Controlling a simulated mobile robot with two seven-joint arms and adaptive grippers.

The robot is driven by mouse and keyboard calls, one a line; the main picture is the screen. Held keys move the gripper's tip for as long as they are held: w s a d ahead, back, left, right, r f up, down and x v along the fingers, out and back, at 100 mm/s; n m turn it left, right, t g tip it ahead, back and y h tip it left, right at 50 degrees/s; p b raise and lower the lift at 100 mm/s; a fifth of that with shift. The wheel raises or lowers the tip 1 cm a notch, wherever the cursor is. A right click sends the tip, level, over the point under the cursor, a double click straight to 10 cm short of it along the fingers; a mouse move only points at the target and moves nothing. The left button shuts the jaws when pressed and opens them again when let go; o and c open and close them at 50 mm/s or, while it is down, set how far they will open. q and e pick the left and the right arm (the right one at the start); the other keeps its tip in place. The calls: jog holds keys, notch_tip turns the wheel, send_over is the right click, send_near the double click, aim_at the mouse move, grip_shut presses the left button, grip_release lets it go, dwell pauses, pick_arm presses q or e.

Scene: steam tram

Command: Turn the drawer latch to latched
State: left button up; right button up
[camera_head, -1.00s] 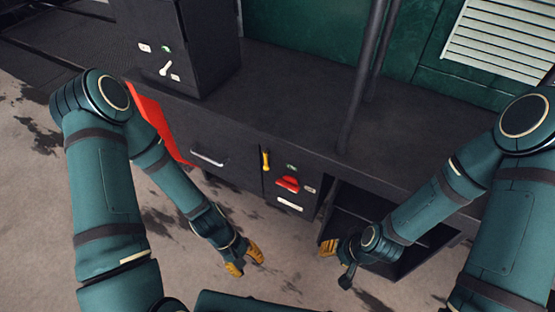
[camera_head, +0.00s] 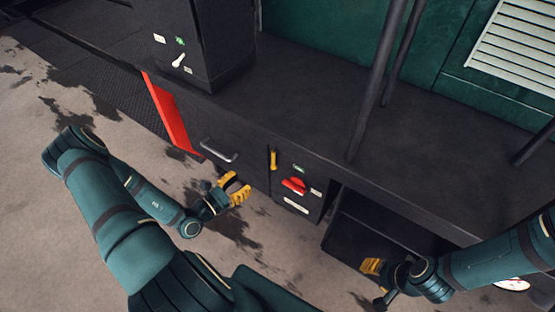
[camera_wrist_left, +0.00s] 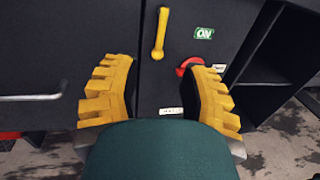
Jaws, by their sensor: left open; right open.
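The drawer latch looks to be the yellow lever (camera_head: 273,159) on the dark cabinet front, right of the drawer (camera_head: 195,137) with its metal handle (camera_head: 219,151). In the left wrist view the yellow lever (camera_wrist_left: 160,33) hangs nearly upright, its knobbed end low. My left gripper (camera_head: 238,188) is open and empty, in front of the cabinet, below and left of the lever. In the left wrist view its yellow fingers (camera_wrist_left: 160,68) are spread wide, with the lever beyond and between them, not touched. My right gripper (camera_head: 372,266) is open and empty by the open compartment.
A red rotary switch (camera_head: 293,186) with a green ON label (camera_head: 299,168) sits just right of the lever; the right finger partly covers it in the wrist view. An open compartment (camera_head: 385,225) is further right. Dark poles (camera_head: 376,80) rise from the bench top (camera_head: 300,95).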

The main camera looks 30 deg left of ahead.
aim_at(273, 160)
pick_arm(q)
jog(key=shift+b+x, duration=1)
jog(key=shift+x, duration=5.55)
jog(key=shift+o, duration=0.3)
jog(key=shift+d, duration=0.2)
jog(key=shift+s, duration=0.1)
grip_shut()
